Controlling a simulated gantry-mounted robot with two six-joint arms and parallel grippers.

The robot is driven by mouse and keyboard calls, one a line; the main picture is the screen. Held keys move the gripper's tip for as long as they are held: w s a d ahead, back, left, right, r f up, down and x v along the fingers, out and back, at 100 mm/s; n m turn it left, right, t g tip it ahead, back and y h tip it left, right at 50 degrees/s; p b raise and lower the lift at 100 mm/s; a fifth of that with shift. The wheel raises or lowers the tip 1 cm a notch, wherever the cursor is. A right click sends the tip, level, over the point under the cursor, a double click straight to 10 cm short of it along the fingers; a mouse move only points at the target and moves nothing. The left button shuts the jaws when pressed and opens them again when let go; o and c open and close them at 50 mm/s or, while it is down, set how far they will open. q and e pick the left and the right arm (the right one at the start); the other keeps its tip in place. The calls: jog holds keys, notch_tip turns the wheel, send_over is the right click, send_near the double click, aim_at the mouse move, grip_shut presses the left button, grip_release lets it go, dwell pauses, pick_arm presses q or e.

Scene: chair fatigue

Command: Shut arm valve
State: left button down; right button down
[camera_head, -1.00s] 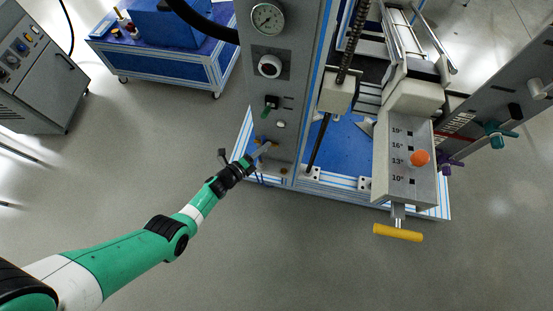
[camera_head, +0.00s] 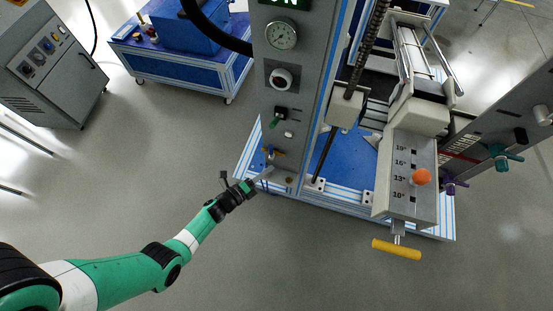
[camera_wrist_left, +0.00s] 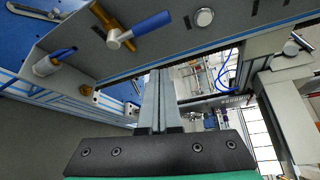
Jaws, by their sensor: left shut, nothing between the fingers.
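A small brass valve (camera_head: 273,151) with a blue handle sits low on the grey control panel; in the left wrist view the brass valve's blue handle (camera_wrist_left: 152,27) shows larger at the top, lying across the panel face. No readable label tells me whether it is the arm valve. My left gripper (camera_head: 268,172) is just below the valve, near the panel's bottom edge. In the left wrist view my left gripper's fingers (camera_wrist_left: 158,75) are pressed together and empty, apart from the handle. My right gripper is not in view.
Above the valve are a green lever (camera_head: 276,119), a knob (camera_head: 281,77) and a gauge (camera_head: 281,35). A second blue-handled fitting (camera_wrist_left: 55,57) shows in the wrist view. A yellow T-handle (camera_head: 397,248) juts out at right. Floor in front is clear.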

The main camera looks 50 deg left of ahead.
pick_arm(q)
jog(key=s, duration=0.3)
jog(key=shift+s+d, duration=0.1)
jog(key=shift+s, duration=0.15)
dwell(0.4)
